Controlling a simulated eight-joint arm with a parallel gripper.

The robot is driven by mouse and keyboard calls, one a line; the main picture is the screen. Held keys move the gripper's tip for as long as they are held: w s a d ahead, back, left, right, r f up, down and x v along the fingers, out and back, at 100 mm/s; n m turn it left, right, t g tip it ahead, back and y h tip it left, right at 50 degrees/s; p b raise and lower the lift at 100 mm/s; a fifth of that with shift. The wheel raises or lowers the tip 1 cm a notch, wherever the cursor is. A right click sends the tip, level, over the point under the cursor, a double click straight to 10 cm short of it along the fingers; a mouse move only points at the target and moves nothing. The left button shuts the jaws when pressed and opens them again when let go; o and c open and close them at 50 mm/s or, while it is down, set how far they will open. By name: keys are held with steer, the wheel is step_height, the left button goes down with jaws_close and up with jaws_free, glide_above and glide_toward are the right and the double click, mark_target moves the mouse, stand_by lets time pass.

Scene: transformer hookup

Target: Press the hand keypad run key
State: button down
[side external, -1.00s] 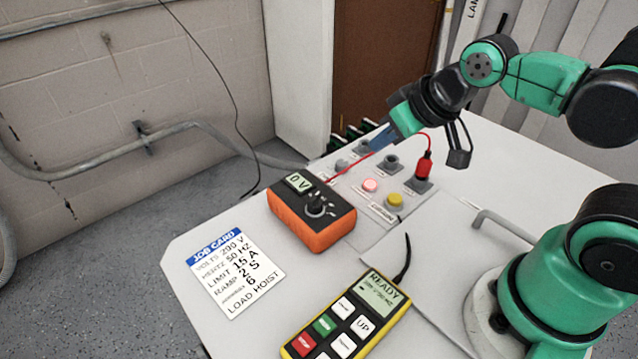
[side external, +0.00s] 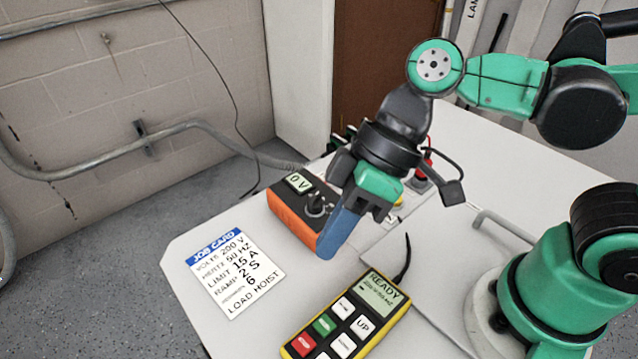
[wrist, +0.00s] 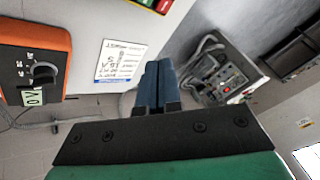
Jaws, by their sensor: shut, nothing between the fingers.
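The hand keypad (side external: 375,334), yellow and black, lies on the bench at the bottom of the side view; its screen (side external: 384,294) reads READY. It has a green key (side external: 324,325), a red key (side external: 303,344) and several white keys; the green and red lettering is too small to read. The keypad's edge (wrist: 148,3) shows at the top of the wrist view. My gripper (side external: 332,248) is shut and empty, its blue fingers pointing down above the bench, behind the keypad and apart from it. The shut fingers (wrist: 157,75) also show in the wrist view.
An orange meter (side external: 288,222) reading 0 V stands just left of my fingers. A job card (side external: 238,275) lies left of the keypad. My gripper hides most of the terminal panel behind it. A black cable (side external: 406,258) leaves the keypad's top.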

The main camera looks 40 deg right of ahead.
steer(key=s+a+n+g, duration=0.2)
steer(key=shift+s+a+r+y, duration=0.25)
steer(key=shift+a+r+y, duration=0.05)
steer(key=shift+r+y, duration=0.1)
steer(key=shift+f, duration=0.1)
glide_toward(313, 339)
steer(key=shift+x, duration=2.6)
steer(key=shift+a, duration=0.15)
steer(key=shift+f, duration=0.35)
steer(key=shift+s+r, duration=0.1)
stand_by(0.3)
steer(key=shift+r, duration=0.35)
